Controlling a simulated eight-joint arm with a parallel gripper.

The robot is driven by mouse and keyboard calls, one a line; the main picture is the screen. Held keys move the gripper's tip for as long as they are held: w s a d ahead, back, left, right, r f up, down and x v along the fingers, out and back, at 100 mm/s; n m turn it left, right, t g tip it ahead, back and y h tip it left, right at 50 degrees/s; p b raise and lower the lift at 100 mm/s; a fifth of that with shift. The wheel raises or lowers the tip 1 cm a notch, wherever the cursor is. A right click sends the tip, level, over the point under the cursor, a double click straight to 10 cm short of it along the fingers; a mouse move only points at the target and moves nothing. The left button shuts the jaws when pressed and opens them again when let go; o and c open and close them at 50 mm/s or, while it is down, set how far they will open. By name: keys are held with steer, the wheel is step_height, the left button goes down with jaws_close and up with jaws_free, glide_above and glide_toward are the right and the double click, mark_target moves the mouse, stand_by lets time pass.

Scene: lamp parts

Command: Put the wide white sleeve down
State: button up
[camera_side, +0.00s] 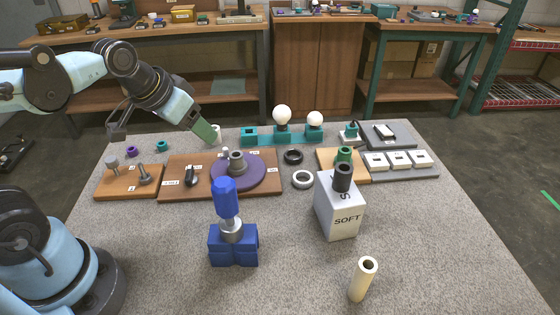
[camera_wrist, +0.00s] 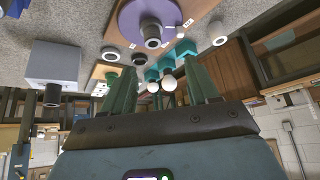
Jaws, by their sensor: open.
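A short white sleeve (camera_side: 217,132) shows at the back left of the table, close beside the green fingertips of my gripper (camera_side: 206,131). A taller, narrow cream tube (camera_side: 361,282) stands alone near the front right of the table.
The purple disc (camera_side: 253,177) on a brown board lies right of my gripper. Teal blocks with white bulbs (camera_side: 282,114) stand at the back. A white box marked SOFT (camera_side: 341,213) and a blue stand (camera_side: 232,247) occupy the middle. The grey tabletop is bare at front left.

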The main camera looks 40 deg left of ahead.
steer(key=shift+s+d+f+t, duration=0.2)
steer(key=shift+s+d+f, duration=0.15)
steer(key=shift+s+d, duration=0.2)
steer(key=shift+s+d+f+t, duration=0.2)
steer(key=shift+s+d+f, duration=0.15)
steer(key=shift+s, duration=0.3)
stand_by(0.6)
